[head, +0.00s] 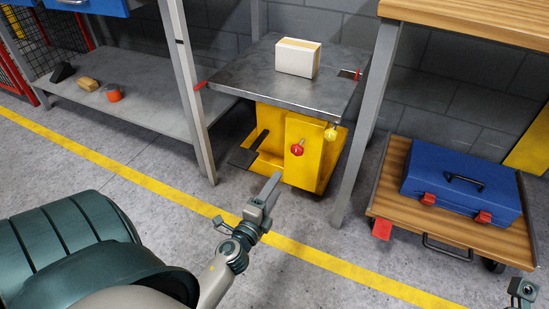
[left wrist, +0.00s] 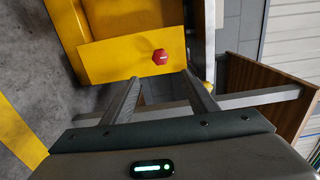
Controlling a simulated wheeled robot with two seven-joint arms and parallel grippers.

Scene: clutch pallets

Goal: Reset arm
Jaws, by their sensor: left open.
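My left gripper (head: 250,204) reaches in from the lower left in the head view, over the floor in front of the yellow lift stand. In the left wrist view its two fingers (left wrist: 160,100) are apart, with nothing held between them. Beyond the fingers show the yellow stand and its red knob. At the lower right corner of the head view, a small piece of what looks like my right arm (head: 522,292) shows; its fingers cannot be made out.
A yellow lift stand (head: 310,150) with a metal top carries a cream box (head: 297,58). A wooden cart (head: 392,208) at the right holds a blue toolbox (head: 462,184). A grey shelf (head: 140,105) with small items stands at the left. A yellow line (head: 110,163) crosses the open floor.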

